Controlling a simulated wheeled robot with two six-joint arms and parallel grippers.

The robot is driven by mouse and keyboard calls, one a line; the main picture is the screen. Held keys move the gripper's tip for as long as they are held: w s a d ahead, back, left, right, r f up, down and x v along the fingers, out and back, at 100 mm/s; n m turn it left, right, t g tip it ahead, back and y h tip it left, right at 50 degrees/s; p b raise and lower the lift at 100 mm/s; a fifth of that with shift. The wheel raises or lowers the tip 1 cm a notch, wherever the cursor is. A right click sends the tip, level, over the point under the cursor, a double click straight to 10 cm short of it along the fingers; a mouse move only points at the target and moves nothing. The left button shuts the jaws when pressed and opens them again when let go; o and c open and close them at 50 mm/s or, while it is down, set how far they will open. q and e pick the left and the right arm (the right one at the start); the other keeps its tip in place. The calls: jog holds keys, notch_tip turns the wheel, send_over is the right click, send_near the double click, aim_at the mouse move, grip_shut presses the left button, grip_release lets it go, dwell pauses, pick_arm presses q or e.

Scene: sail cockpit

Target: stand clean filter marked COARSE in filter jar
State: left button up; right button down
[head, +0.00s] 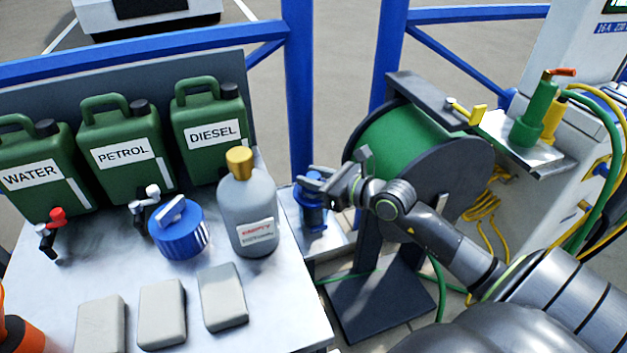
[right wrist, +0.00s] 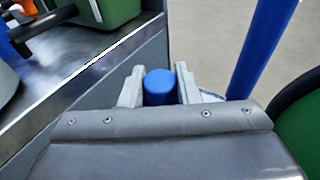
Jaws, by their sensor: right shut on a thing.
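My right gripper (head: 316,182) is shut on a blue cylindrical thing (head: 314,217) just right of the worktop. In the right wrist view, the blue round top (right wrist: 159,86) sits between the two grey fingers of the gripper (right wrist: 159,98). In the head view the thing is upright, above or on a low metal shelf; I cannot tell if it touches. No COARSE mark is readable, and I cannot tell whether it is the filter or part of the filter jar. My left gripper is not in view.
The worktop (head: 262,318) holds a blue lidded container (head: 178,235), a grey bottle (head: 247,205) with a gold cap, and several grey blocks. Green cans marked WATER, PETROL and DIESEL (head: 211,128) stand behind. A green hose reel (head: 405,140) is right of the shelf.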

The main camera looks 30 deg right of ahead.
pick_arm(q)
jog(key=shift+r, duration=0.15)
pick_arm(e)
jog(key=shift+f, duration=0.15)
jog(key=c, duration=1.1)
grip_release()
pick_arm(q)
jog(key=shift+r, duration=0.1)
pick_arm(e)
jog(key=shift+s+d, duration=0.15)
jog(key=shift+s, duration=0.2)
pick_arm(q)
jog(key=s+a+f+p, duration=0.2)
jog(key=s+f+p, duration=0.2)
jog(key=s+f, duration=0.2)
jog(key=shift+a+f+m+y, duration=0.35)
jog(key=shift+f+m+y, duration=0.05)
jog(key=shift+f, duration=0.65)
pick_arm(e)
jog(key=shift+v, duration=5.6)
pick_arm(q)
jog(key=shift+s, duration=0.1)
